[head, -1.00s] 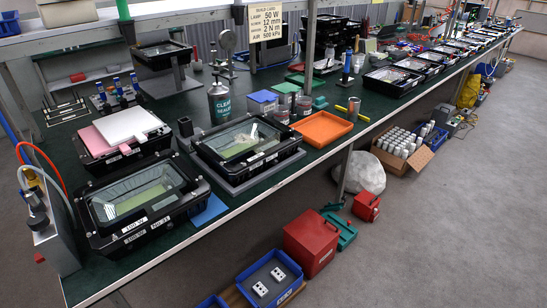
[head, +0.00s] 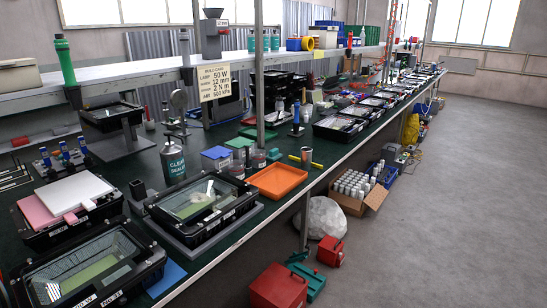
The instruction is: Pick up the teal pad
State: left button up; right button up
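A flat green to teal pad (head: 258,133) lies on the dark green bench top, behind a green-lidded box (head: 240,144). I cannot tell for sure from the colour which of these is the teal pad. Neither of my grippers shows in the head view.
An orange tray (head: 277,180), a blue-lidded box (head: 216,157) and a grey sealer can (head: 173,163) stand nearby. Black floodlight housings (head: 205,208) line the bench front. Red toolboxes (head: 279,288) and a carton of cans (head: 357,189) are on the floor; the aisle at right is clear.

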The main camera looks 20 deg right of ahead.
aim_at(274, 155)
jog(key=l+u, duration=0.15)
jog(key=u, duration=0.25)
jog(key=i+l+u, duration=0.1)
jog(key=u, duration=0.25)
jog(key=l+u, duration=0.55)
jog(key=l, duration=0.35)
jog(key=l+u, duration=0.2)
jog(key=l, duration=0.3)
jog(key=k+l+u, duration=0.15)
jog(key=l, duration=0.3)
jog(key=k+l+u, duration=0.15)
jog(key=l, duration=0.35)
jog(key=l+u, duration=0.2)
jog(key=l, duration=0.3)
jog(key=k+j, duration=0.05)
